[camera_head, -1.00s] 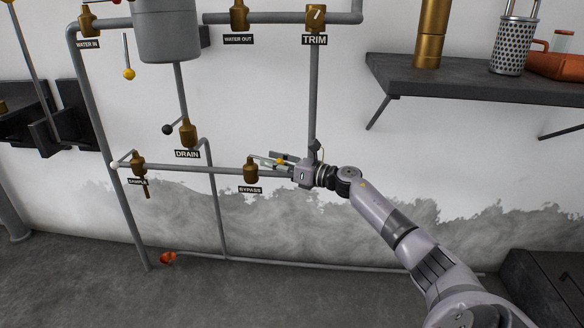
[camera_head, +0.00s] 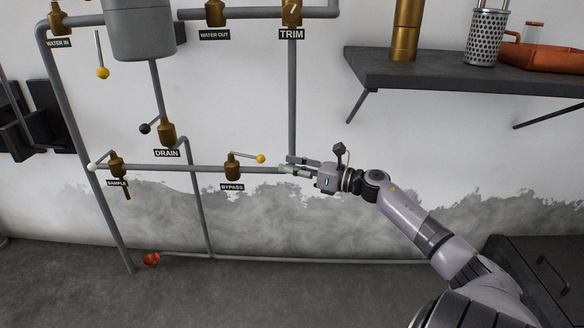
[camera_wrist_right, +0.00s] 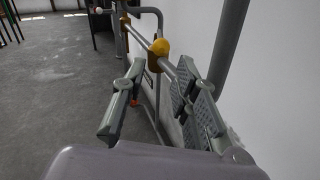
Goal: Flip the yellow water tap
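The BYPASS tap has a brass body (camera_head: 234,168) on the horizontal pipe and a lever that ends in a yellow ball (camera_head: 261,159), pointing right. My right gripper (camera_head: 284,168) is just right of the yellow ball, by the pipe, apart from the ball and empty. In the wrist view the two fingers of my right gripper (camera_wrist_right: 158,88) stand wide apart, with a yellow-brown tap part (camera_wrist_right: 160,47) beyond them. A second yellow ball (camera_head: 103,73) hangs on the lever under the WATER IN tap (camera_head: 56,20). My left gripper is not in view.
The horizontal pipe (camera_head: 205,169) meets the vertical TRIM pipe (camera_head: 292,95) close to my right gripper. The DRAIN tap (camera_head: 167,132) has a black ball and the SAMPLE tap (camera_head: 117,165) a white one. A dark shelf (camera_head: 450,72) holds several items at upper right.

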